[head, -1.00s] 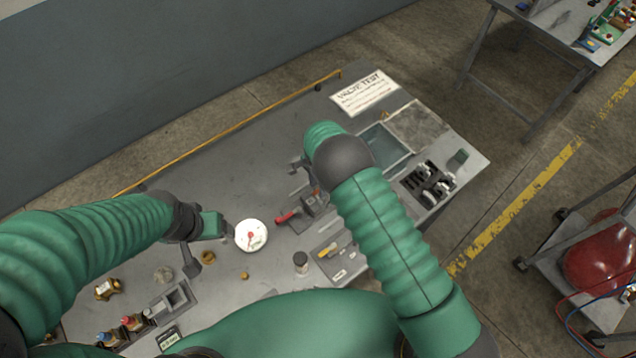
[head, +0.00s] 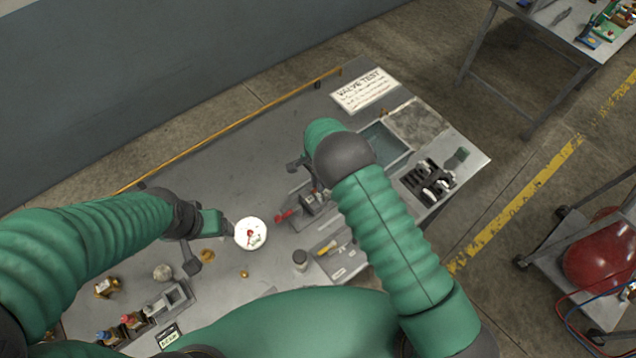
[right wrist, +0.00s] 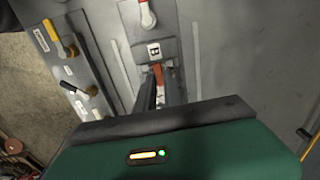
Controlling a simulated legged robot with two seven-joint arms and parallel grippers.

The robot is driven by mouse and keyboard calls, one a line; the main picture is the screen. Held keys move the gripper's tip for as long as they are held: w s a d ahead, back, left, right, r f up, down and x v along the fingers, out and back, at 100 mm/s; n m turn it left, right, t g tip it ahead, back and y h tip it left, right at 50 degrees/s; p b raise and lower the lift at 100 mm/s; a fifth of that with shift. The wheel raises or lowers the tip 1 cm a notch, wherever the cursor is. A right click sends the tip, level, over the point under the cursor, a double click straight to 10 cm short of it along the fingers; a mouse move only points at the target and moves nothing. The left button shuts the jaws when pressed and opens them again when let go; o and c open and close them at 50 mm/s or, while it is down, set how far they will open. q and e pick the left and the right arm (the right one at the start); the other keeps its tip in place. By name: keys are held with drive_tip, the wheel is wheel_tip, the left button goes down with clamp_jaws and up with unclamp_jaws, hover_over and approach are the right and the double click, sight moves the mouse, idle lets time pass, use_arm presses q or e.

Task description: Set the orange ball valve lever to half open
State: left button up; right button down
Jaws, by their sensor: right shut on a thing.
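In the right wrist view, the orange lever (right wrist: 158,72) shows as a short strip at the tips of my right gripper (right wrist: 161,84). The two dark fingers are shut on it, just below a small labelled grey block (right wrist: 153,50). How far the lever is turned is hard to tell, as the fingers cover part of it. In the head view, my right arm hides most of this spot. My left gripper (head: 228,229) is beside a white round gauge (head: 250,234) with a red needle; its jaw opening is not clear.
A red handle (head: 284,214) lies left of my right arm on the grey bench (head: 225,180). A small tray (head: 338,262), a grey bin (head: 384,146) and a black rack (head: 428,184) stand nearby. In the wrist view, a yellow lever (right wrist: 72,88) is at left.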

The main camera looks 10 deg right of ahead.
drive_tip(key=shift+n+b, duration=0.3)
drive_tip(key=n+b, duration=0.1)
drive_tip(key=n, duration=0.1)
drive_tip(key=shift+s+d+f+n+b, duration=0.1)
drive_tip(key=shift+s+d+n+b, duration=0.2)
drive_tip(key=shift+s+b, duration=0.1)
drive_tip(key=shift+s+d+n+b, duration=0.1)
drive_tip(key=shift+d+n+b, duration=0.25)
drive_tip(key=shift+n, duration=0.5)
drive_tip(key=shift+s+d+n+b, duration=0.15)
drive_tip(key=shift+n+b, duration=0.3)
drive_tip(key=shift+n, duration=0.45)
drive_tip(key=shift+s+d+n+b, duration=0.15)
drive_tip(key=shift+n+b, duration=0.25)
drive_tip(key=shift+n, duration=0.45)
drive_tip(key=c, duration=1.5)
unclamp_jaws()
drive_tip(key=shift+o, duration=0.2)
drive_tip(key=shift+r, duration=0.2)
